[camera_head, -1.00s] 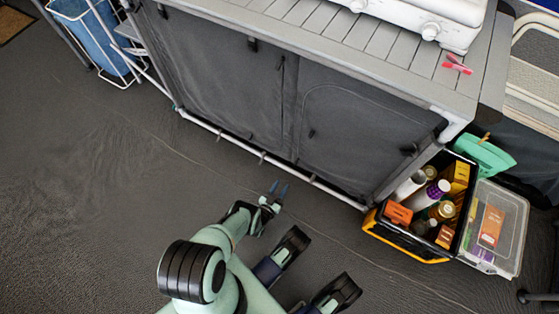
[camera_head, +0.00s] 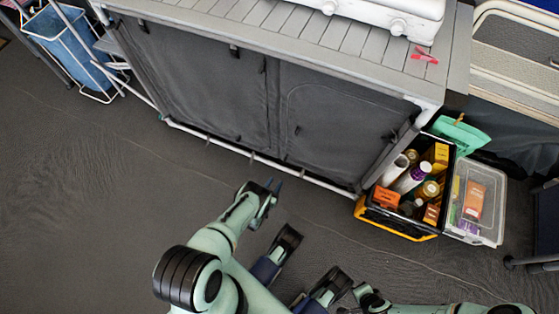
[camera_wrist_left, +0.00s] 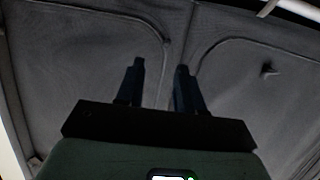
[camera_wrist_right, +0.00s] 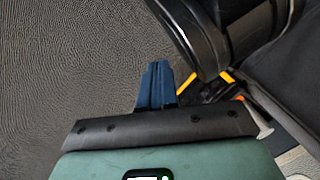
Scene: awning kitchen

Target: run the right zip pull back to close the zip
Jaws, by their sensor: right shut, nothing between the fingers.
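The cabinet's right fabric door (camera_head: 345,120) looks closed and is outlined by an arched zip seam. A small dark zip pull (camera_head: 297,131) hangs at the door's left side; another dark tab (camera_head: 415,135) is by its right edge. Which is the right zip pull I cannot tell for sure. In the left wrist view a small pull (camera_wrist_left: 268,70) stands out from the fabric. My left gripper (camera_head: 273,184) is open and empty, low in front of the cabinet's bottom bar. My right gripper (camera_wrist_right: 155,70) is shut and empty, low over the floor, apart from the cabinet.
A black and yellow crate (camera_head: 398,228) of bottles and boxes stands at the cabinet's right corner, beside a clear bin (camera_head: 490,235). A blue bag in a wire stand (camera_head: 75,50) is at the left. A red peg (camera_head: 424,56) lies on the slatted top.

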